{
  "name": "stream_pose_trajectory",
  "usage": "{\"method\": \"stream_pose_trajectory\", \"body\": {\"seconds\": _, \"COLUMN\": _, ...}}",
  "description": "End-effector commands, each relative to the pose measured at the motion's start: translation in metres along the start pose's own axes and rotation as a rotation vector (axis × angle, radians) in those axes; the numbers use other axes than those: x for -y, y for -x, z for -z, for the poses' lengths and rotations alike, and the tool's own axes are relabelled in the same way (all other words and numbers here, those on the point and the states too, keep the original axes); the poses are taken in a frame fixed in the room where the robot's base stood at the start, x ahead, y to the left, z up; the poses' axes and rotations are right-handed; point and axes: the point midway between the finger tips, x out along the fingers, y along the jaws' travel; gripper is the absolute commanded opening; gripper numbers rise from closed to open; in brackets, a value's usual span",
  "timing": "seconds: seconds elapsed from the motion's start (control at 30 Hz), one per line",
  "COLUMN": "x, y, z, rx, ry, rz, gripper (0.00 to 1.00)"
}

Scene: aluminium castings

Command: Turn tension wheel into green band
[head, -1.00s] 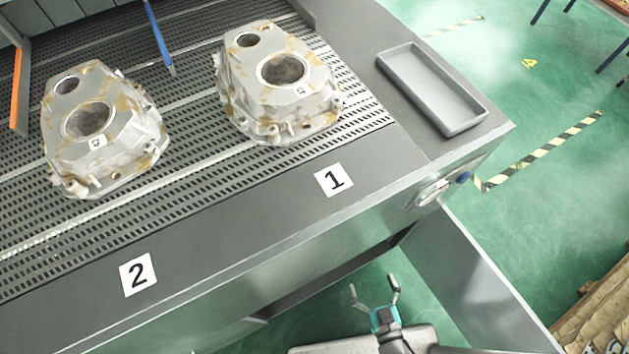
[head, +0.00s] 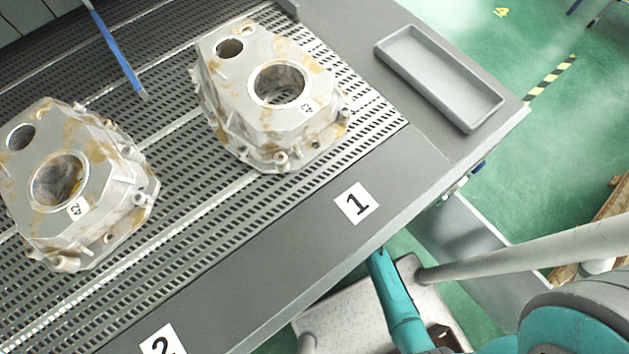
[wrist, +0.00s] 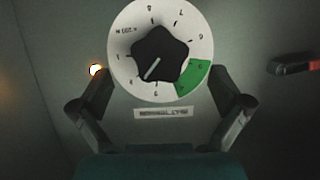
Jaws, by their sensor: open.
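In the wrist view the tension wheel is a black star-shaped knob (wrist: 157,55) on a round white dial (wrist: 130,22) with numbers. A short white line on the knob slants toward the lower left. The green band (wrist: 194,78) is a wedge at the dial's lower right, and the line does not point at it. My gripper (wrist: 160,82) is open and empty, one finger on each side below the dial, apart from the knob. In the head view my gripper is out of sight below the bench edge.
Two castings, one near the middle (head: 238,110) and one at left (head: 100,215), sit on the slotted bench top. A grey tray (head: 395,48) lies at the right corner. In the wrist view an orange light (wrist: 96,70) glows at left and a red-and-black handle (wrist: 295,67) is at right.

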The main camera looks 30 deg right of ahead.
Motion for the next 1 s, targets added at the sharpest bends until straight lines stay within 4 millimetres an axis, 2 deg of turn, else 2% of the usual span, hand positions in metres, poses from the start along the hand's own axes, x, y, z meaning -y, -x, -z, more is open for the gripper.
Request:
{"method": "stream_pose_trajectory", "body": {"seconds": 0.03, "x": 0.001, "y": -0.011, "z": 0.001, "rx": -0.001, "ry": 0.000, "rz": 0.004, "gripper": 1.00}}
{"method": "stream_pose_trajectory", "body": {"seconds": 0.2, "x": 0.001, "y": -0.038, "z": 0.001, "rx": 0.000, "ry": 0.001, "rz": 0.003, "gripper": 1.00}}
{"method": "stream_pose_trajectory", "body": {"seconds": 0.4, "x": 0.001, "y": -0.058, "z": 0.000, "rx": 0.001, "ry": 0.000, "rz": 0.001, "gripper": 1.00}}
{"method": "stream_pose_trajectory", "body": {"seconds": 0.83, "x": 0.000, "y": -0.065, "z": 0.000, "rx": 0.001, "ry": 0.000, "rz": -0.001, "gripper": 1.00}}
{"method": "stream_pose_trajectory", "body": {"seconds": 0.87, "x": 0.000, "y": -0.065, "z": 0.000, "rx": 0.001, "ry": 0.000, "rz": -0.001, "gripper": 0.95}}
{"method": "stream_pose_trajectory", "body": {"seconds": 1.0, "x": 0.000, "y": -0.065, "z": 0.000, "rx": 0.001, "ry": 0.000, "rz": -0.001, "gripper": 0.60}}
